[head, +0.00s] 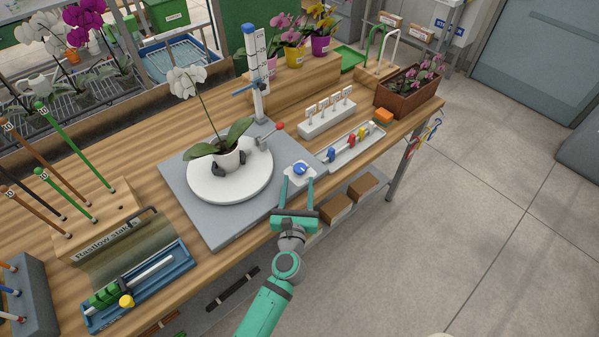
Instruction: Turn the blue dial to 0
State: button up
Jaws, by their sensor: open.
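The blue dial (299,168) sits on a small white plate (292,180) at the front right corner of the grey base on the bench. The dial's marks are too small to read. My gripper (298,179) is open, with its two green fingers reaching toward the dial from the front, one on each side of it in the picture. I cannot tell whether either finger touches the dial.
A height post (259,75) and a red-knobbed lever (279,126) stand behind the dial. A tray of coloured clips (347,151) and a white label rack (325,117) lie to the right. A blue tray (165,289) is at front left. The floor at right is clear.

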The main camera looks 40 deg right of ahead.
aim_at(299, 172)
jog(key=shift+x, duration=2.55)
jog(key=c, duration=1)
